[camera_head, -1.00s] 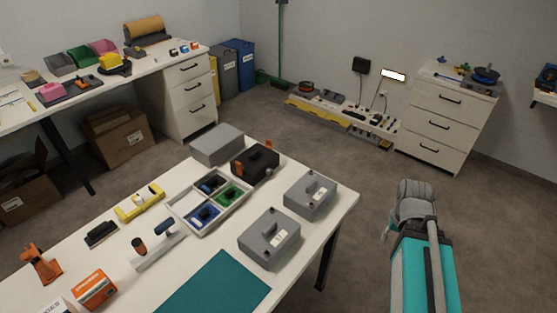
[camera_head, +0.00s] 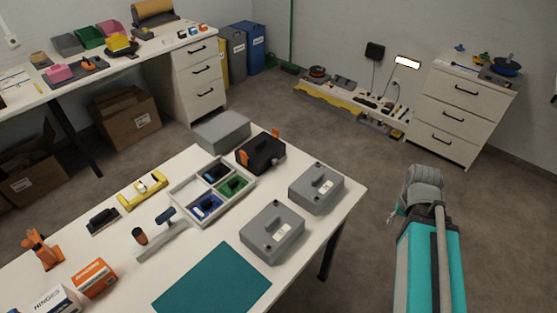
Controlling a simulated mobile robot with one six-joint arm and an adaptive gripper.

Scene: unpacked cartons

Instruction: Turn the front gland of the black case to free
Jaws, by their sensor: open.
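The black case (camera_head: 263,154) stands near the far right edge of the white table, between a grey box and a grey case. It has an orange part (camera_head: 244,158) on its left side and another orange part (camera_head: 275,133) at its back right. A small grey round part seems to show low at its front right; which fitting is the front gland, and its setting, are too small to tell. My gripper (camera_head: 394,214) is right of the table, over the floor, apart from the case. It is open and empty, mostly hidden by my teal and grey arm.
Two grey cases (camera_head: 316,187) (camera_head: 272,231) and a divided tray (camera_head: 177,190) stand near the black case. A grey box (camera_head: 221,131) lies behind it. A teal mat (camera_head: 213,280) lies in front. Floor between table and drawer unit (camera_head: 455,112) is clear.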

